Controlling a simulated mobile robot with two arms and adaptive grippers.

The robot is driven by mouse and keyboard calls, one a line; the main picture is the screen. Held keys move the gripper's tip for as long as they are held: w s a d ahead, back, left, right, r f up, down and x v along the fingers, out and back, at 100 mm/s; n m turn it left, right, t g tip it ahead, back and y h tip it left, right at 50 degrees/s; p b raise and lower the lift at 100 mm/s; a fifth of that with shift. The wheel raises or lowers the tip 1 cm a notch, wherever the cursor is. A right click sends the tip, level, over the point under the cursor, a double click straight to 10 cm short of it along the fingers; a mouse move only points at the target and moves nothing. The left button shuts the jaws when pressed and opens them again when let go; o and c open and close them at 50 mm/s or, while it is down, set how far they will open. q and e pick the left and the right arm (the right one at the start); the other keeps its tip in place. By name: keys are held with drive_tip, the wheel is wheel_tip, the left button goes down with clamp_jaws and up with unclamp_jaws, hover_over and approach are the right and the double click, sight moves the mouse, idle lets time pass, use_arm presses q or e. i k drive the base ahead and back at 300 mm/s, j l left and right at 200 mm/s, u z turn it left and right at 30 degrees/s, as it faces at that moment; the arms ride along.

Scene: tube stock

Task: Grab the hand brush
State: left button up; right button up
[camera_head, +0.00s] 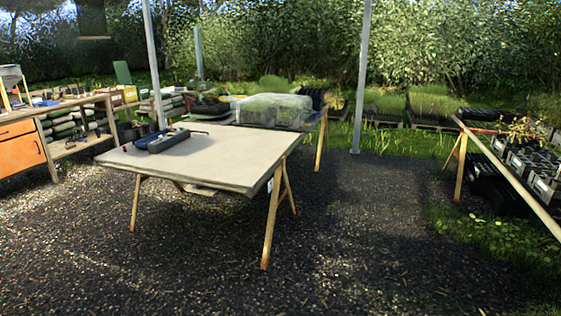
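A pale-topped trestle table (215,160) stands in the middle of the view. Dark grey and bluish elongated items (166,141) lie close together near its back left edge. They are too small to tell whether one is the hand brush, and I cannot pick out a hand brush for certain anywhere else. Neither of my grippers is in view.
An orange-drawer workbench (20,150) with cluttered top and shelf stands at the left. A rack of grey trays (535,165) stands at the right. Metal posts (361,80) rise behind the table. Dark gravel (350,250) in front is clear.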

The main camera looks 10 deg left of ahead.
sight(68, 146)
drive_tip(key=i+j+u, duration=0.2)
drive_tip(key=i+u, duration=0.15)
drive_tip(key=i, duration=0.3)
drive_tip(key=i+u, duration=0.35)
drive_tip(key=i, duration=0.3)
drive_tip(key=i+l+u, duration=0.1)
drive_tip(key=i+u, duration=0.25)
drive_tip(key=i, duration=0.3)
drive_tip(key=i+l+u, duration=0.35)
drive_tip(key=i, duration=0.3)
drive_tip(key=i+j+u, duration=0.25)
drive_tip(key=i+u, duration=0.2)
drive_tip(key=i, duration=0.3)
drive_tip(key=i+u, duration=0.5)
drive_tip(key=i, duration=0.25)
drive_tip(key=i+l+u, duration=0.25)
drive_tip(key=i+u, duration=0.2)
drive_tip(key=i, duration=0.25)
drive_tip(key=i+j, duration=0.1)
drive_tip(key=i, duration=2.45)
drive_tip(key=i+l+z, duration=0.15)
drive_tip(key=i+z, duration=0.25)
drive_tip(key=i, duration=0.15)
drive_tip(key=i+z, duration=0.4)
drive_tip(key=i+j+z, duration=0.25)
drive_tip(key=i+z, duration=0.2)
drive_tip(key=i, duration=0.2)
drive_tip(key=i+l+z, duration=0.1)
drive_tip(key=i+z, duration=0.25)
drive_tip(key=i, duration=0.75)
